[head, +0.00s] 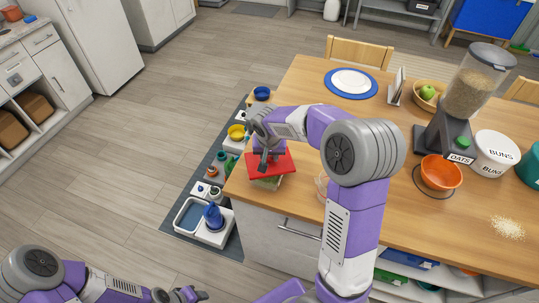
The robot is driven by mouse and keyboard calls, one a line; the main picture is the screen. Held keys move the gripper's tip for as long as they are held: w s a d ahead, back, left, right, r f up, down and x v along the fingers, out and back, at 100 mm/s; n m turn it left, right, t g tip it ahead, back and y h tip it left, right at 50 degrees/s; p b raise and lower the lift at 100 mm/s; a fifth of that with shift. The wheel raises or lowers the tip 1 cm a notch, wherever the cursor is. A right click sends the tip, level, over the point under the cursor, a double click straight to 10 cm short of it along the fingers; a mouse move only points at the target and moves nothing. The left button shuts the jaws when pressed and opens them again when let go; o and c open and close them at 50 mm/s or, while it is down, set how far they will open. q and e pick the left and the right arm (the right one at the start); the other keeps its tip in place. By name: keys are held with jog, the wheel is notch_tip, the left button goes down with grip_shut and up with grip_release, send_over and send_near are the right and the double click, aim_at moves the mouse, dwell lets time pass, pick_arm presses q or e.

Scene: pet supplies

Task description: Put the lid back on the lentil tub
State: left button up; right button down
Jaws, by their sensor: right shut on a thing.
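My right gripper (265,163) is shut on a red lid (285,164) near the table's left corner. The lid is over a clear tub with greenish contents (268,183), which is probably the lentil tub. The lid hides most of the tub, and I cannot tell whether the two touch or how squarely they line up. My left gripper (188,294) is low at the bottom of the view, away from the table; its jaw opening is too small to read.
A clear container (321,184) stands partly behind my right arm. An orange bowl (440,173), an oats dispenser (469,88) and a white buns tub (494,153) are at the right. Spilled grains (508,228) lie near the front. Bowls and a blue jug (213,216) stand below the table's left edge.

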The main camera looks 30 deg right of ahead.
dwell(0.3)
jog(key=shift+c, duration=1.4)
grip_release()
jog(key=shift+r, duration=0.1)
jog(key=shift+r+p, duration=2.4)
jog(key=shift+r, duration=1.05)
grip_shut()
